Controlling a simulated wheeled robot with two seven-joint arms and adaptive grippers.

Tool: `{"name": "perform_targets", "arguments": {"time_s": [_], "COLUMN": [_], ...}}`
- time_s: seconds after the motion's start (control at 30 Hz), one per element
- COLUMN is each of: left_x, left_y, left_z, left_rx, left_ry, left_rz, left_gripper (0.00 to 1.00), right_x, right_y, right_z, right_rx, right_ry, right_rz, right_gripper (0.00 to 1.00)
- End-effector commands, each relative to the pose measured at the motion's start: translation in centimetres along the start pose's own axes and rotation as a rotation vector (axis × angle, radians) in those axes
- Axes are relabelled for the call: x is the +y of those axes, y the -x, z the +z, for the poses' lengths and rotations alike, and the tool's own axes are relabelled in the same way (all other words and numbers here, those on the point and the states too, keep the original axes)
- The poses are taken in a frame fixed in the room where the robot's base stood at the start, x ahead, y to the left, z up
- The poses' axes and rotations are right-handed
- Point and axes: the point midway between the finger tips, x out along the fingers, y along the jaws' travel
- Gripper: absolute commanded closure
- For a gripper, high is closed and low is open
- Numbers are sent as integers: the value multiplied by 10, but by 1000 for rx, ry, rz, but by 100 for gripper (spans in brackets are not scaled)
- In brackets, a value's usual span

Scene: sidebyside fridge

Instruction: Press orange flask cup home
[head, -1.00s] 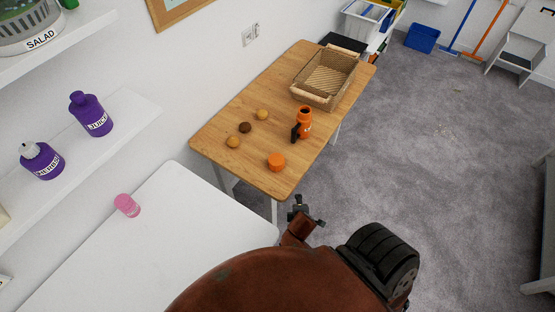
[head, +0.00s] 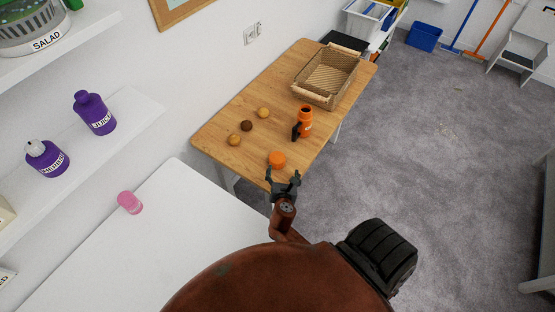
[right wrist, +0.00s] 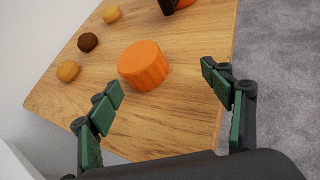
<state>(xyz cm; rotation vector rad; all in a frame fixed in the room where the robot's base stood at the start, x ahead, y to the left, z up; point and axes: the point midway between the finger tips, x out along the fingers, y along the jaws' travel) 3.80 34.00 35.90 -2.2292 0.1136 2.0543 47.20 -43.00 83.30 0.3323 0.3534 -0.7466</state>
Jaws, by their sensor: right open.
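The orange flask cup (head: 277,159) rests on the wooden table near its front corner. It shows large in the right wrist view (right wrist: 144,65), ahead of the fingers. The orange flask (head: 305,121) stands upright on the table behind the cup, with an open-looking top and a dark handle. Cup and flask are apart. My right gripper (head: 283,177) is open and empty at the table's near edge, just short of the cup; its green-padded fingers (right wrist: 164,103) are spread wide in the right wrist view. My left gripper is not in view.
Several small round cookies (head: 247,126) lie left of the flask on the wooden table (head: 222,141). A wicker basket (head: 325,100) stands at its far end.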

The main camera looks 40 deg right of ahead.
Motion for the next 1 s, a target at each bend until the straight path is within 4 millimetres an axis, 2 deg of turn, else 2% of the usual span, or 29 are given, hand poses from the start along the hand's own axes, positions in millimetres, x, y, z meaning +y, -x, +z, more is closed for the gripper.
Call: {"name": "perform_targets", "arguments": {"time_s": [0.1, 0.2, 0.47, 0.73, 1.0], "left_x": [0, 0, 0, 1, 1], "left_y": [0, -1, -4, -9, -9], "left_z": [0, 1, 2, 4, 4], "left_rx": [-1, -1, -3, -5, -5], "left_ry": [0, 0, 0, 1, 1], "left_rz": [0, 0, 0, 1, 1], "left_gripper": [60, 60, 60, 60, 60], "right_x": [16, 20, 24, 30, 30], "right_y": [-5, -11, -38, -75, -83], "right_z": [0, 0, 3, 7, 8], "right_rx": [-32, -42, -44, -42, -42], "right_ry": [149, 201, 205, 203, 202], "right_rz": [30, 39, 40, 38, 40], "right_gripper": [27, 27, 27, 27, 27]}}
